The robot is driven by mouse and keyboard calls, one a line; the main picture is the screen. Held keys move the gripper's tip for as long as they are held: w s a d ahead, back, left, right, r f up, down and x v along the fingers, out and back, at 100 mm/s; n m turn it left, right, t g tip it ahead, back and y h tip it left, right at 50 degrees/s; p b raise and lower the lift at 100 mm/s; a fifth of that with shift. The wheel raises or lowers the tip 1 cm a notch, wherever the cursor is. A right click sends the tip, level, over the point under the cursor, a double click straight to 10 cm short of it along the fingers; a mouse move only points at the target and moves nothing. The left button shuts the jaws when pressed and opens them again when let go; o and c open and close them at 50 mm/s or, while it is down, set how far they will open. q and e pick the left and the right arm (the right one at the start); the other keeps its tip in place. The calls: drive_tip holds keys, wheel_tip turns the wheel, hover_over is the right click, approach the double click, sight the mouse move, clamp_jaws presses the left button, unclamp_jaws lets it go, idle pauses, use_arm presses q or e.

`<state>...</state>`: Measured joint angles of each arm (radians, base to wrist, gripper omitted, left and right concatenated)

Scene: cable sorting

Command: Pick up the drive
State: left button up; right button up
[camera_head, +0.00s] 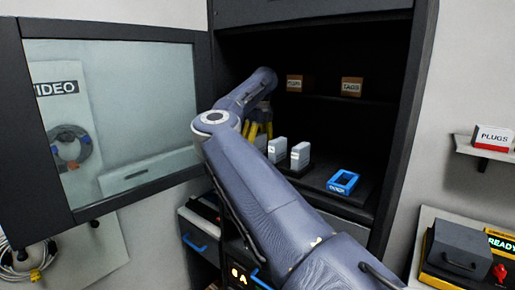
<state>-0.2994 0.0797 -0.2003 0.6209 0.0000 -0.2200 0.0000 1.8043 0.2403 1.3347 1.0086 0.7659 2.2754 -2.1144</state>
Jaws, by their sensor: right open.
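My right gripper (257,128) has yellow fingers and is open at the left side of the dark cabinet's shelf. My right arm crosses from the lower right and hides part of the shelf. Two upright white-grey blocks that look like drives stand on the shelf, a left one (277,150) and a right one (300,156). The gripper is just left of and above the left one. Whether anything stands between or behind the fingers is too small to tell. My left gripper is not in view.
A blue open tray (343,182) lies on the shelf to the right. Two brown boxes, one labelled TAGS (351,87), stand on the upper shelf. The open glass door (205,90) is close to the arm's left. Drawers with blue handles (194,243) are below.

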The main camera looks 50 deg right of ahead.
drive_tip(key=c, duration=1.5)
drive_tip(key=shift+r, duration=0.1)
